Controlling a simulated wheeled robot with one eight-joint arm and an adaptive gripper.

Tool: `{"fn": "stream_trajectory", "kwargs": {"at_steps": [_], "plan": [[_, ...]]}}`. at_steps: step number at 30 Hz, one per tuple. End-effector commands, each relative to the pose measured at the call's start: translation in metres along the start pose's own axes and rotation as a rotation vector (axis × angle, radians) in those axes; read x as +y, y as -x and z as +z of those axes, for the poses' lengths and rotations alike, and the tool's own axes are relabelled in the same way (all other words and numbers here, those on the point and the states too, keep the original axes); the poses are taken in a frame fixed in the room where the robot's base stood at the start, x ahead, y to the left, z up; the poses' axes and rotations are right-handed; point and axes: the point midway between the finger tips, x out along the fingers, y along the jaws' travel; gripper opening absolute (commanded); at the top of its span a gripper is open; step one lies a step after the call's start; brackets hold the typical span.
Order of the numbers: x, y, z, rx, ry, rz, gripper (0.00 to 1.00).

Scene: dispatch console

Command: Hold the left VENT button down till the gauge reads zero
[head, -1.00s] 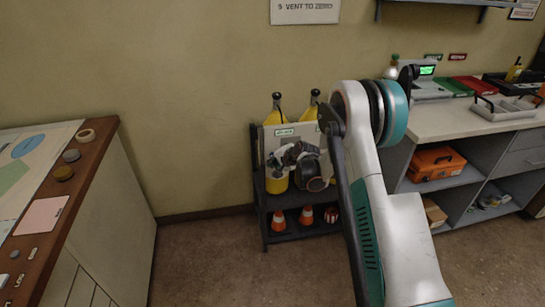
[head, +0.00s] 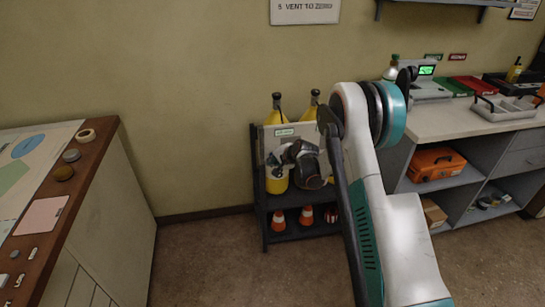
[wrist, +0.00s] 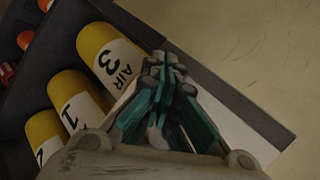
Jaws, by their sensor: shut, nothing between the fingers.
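A pale panel (head: 270,146) with a small green label stands on the dark rack, in front of yellow cylinders. My wrist and gripper (head: 300,152) are in front of it in the head view and cover much of its face. In the wrist view my gripper (wrist: 165,65) is shut and empty, its teal fingers together, with a strip of the pale panel (wrist: 235,120) behind them. I cannot make out the left VENT button or the gauge in either view. I cannot tell whether the fingertips touch the panel.
Numbered yellow air cylinders (wrist: 105,60) lie close beside my fingers in the wrist view. A wooden-edged console (head: 88,160) is at left, a counter (head: 450,118) at right. The floor between console and rack is clear.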

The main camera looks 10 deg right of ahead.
Motion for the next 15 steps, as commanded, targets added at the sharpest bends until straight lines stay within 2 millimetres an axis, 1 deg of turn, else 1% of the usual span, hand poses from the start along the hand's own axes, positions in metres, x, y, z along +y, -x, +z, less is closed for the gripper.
{"fn": "stream_trajectory", "kwargs": {"at_steps": [15], "plan": [[-0.0028,-0.004,-0.0028,0.0,0.0,0.0,0.0]]}}
